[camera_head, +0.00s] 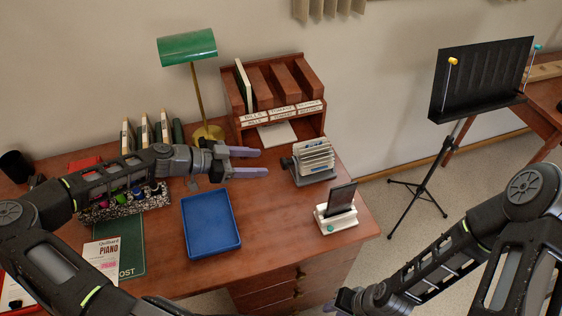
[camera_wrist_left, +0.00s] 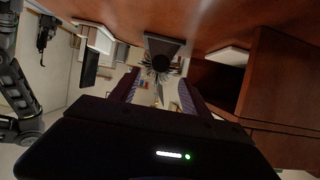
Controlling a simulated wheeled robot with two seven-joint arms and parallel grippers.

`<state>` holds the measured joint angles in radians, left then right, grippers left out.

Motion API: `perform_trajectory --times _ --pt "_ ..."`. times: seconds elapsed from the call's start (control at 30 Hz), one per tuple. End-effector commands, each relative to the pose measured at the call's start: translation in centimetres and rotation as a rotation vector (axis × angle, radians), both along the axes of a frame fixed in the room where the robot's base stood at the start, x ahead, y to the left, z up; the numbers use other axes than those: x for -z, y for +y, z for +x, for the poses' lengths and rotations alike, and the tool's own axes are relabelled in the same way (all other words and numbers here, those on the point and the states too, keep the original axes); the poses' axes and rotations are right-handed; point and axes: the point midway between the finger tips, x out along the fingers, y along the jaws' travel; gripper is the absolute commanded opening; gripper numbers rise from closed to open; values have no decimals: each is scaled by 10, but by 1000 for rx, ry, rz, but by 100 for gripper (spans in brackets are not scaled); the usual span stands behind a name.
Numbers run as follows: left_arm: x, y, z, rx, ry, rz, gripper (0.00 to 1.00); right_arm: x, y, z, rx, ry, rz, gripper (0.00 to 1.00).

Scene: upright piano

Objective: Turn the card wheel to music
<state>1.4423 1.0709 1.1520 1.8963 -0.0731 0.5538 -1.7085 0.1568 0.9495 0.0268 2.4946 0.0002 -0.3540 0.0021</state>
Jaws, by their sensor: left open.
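The card wheel (camera_head: 315,157), a rotary file with a fan of pale cards on a grey base, stands on the desk in front of the wooden sorter. My left gripper (camera_head: 265,162) is open and empty, just left of the wheel and apart from it, its fingers pointing at it. In the left wrist view the wheel's dark round end (camera_wrist_left: 161,63) shows ahead, above the gap between the fingers (camera_wrist_left: 157,92). Its labels are too small to read. My right gripper (camera_head: 338,302) is at the bottom edge, partly cut off, away from the wheel.
The wooden sorter (camera_head: 316,112) with labelled slots stands behind the wheel. A white stand with a dark panel (camera_head: 342,200) is at front right. A blue tray (camera_head: 211,224) lies at front left. A green lamp (camera_head: 187,47) stands behind my left arm. Bare desk lies between tray and stand.

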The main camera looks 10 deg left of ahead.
Motion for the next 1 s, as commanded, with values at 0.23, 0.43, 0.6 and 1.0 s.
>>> perform_trajectory --times 0.23,0.43,0.6,1.0 --pt "4 -12 7 1 0 -3 55 -4 0 0 0 1 -1 27" --pt "15 -36 22 2 1 -3 55 -11 0 -1 1 3 -3 27" --pt "24 -54 34 1 2 -2 55 -15 -1 -2 1 6 -4 27" --pt "30 -61 39 -1 2 -1 55 -15 -1 -2 2 7 -4 27"
